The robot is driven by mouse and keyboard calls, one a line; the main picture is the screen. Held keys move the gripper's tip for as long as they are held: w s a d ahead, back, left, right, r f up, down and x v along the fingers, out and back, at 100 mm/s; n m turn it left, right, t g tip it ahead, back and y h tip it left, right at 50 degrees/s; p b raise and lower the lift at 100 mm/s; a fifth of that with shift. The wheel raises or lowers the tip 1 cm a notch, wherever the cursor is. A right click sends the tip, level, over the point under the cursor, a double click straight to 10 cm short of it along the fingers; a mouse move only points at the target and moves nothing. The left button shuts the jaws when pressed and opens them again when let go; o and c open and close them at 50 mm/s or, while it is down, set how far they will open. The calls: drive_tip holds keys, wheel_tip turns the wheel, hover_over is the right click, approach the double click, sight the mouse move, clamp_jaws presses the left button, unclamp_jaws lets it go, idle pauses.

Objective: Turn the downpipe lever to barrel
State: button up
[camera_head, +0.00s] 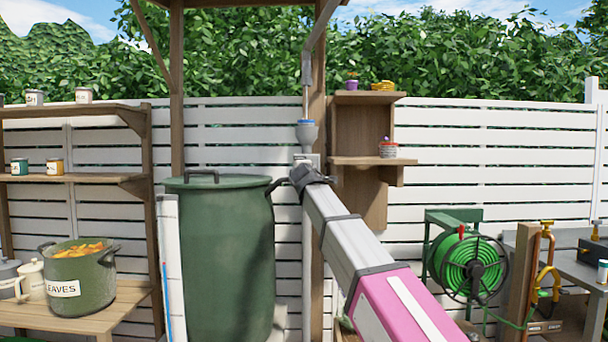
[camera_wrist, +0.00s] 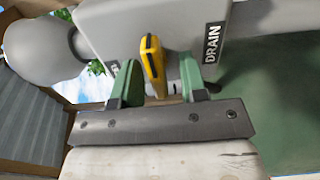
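The downpipe lever (camera_wrist: 153,62) is a yellow handle on a grey diverter box (camera_wrist: 185,22) in the wrist view. A black DRAIN label (camera_wrist: 212,42) is on the right of the box; another label on the left is mostly hidden behind a finger. My gripper (camera_wrist: 158,80) is open, its two green fingers on either side of the lever with gaps to it. In the head view my gripper (camera_head: 290,183) is at the diverter box (camera_head: 308,159) on the downpipe, and the lever is hidden there. The green barrel (camera_head: 225,255) stands left of the pipe.
A small wooden shelf (camera_head: 365,161) with pots is right of the downpipe. A hose reel (camera_head: 468,265) and a bench are further right. Shelving and a pot labelled LEAVES (camera_head: 83,280) are at the left. A white slatted fence (camera_head: 500,150) closes the back.

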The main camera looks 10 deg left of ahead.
drive_tip(key=shift+s, duration=0.15)
drive_tip(key=v, duration=1)
drive_tip(key=shift+s+d, duration=0.2)
drive_tip(key=shift+s, duration=0.05)
